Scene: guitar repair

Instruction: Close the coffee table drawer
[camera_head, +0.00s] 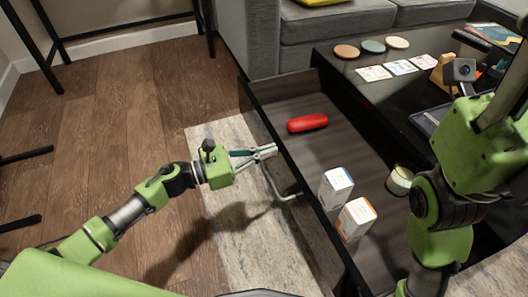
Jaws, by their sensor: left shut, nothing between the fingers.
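The dark coffee table drawer (325,155) stands pulled out toward the left from the black coffee table (395,95). Its front panel (281,141) faces left and carries a pale metal bar handle (288,197). My left gripper (268,151) is shut and empty, its tips at the outer side of the front panel, near the handle's upper end. I cannot tell whether they touch it. Inside the drawer are a red rounded case (307,123), two small white boxes (335,187) (355,219) and a pale jar (399,180). My right arm is at the right; its fingers do not show.
On the tabletop lie several round coasters (372,46), several cards (399,67) and a dark tray (430,119). A grey sofa (345,22) stands behind. A pale rug (240,215) and open wood floor (120,120) lie left of the drawer.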

